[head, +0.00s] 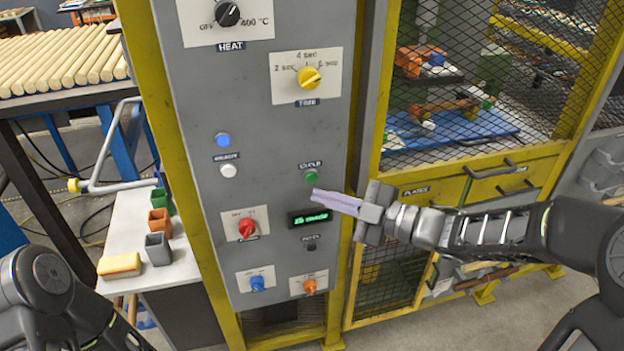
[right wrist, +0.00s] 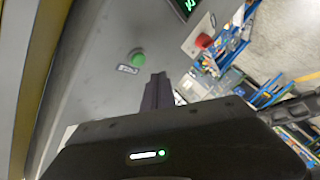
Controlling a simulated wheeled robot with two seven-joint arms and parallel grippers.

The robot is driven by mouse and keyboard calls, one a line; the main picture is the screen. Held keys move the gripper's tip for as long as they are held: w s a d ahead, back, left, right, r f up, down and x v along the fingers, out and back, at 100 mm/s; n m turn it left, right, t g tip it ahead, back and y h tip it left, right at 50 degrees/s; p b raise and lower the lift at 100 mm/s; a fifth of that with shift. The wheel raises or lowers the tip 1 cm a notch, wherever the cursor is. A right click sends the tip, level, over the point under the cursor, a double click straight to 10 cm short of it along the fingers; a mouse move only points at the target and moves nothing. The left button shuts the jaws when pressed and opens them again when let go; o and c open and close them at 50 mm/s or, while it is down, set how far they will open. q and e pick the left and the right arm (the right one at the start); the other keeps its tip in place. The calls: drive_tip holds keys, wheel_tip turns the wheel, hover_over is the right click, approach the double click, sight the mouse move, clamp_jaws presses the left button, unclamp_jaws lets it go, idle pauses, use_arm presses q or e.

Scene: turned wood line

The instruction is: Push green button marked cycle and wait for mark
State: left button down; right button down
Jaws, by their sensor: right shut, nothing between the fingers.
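The green button (head: 310,176) sits on the grey control panel (head: 185,110), under a small dark label. It also shows in the right wrist view (right wrist: 138,59), with its label beside it. My right gripper (head: 318,194) is shut and empty, its pale fingertips just below and right of the button in the head view. In the right wrist view the dark fingers point toward the panel near the button, and a gap shows between them and it. A green-lit display (head: 312,218) is below the button; its text is too small to read surely. My left gripper is not in view.
The panel also has a white button (head: 228,171), a blue button (head: 222,140), a red knob (head: 246,227) and a yellow dial (head: 309,77). A yellow-framed mesh cage (head: 480,70) stands right. Small bins and a sponge (head: 119,265) sit on a shelf left.

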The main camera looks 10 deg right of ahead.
drive_tip(key=shift+w+a, duration=0.1)
drive_tip(key=shift+w, duration=0.95)
idle(1.3)
drive_tip(key=shift+w, duration=0.4)
drive_tip(key=shift+w, duration=0.35)
idle(0.6)
drive_tip(key=shift+s, duration=0.15)
drive_tip(key=shift+s+b, duration=0.3)
drive_tip(key=shift+s, duration=0.35)
drive_tip(key=s, duration=0.5)
idle(0.5)
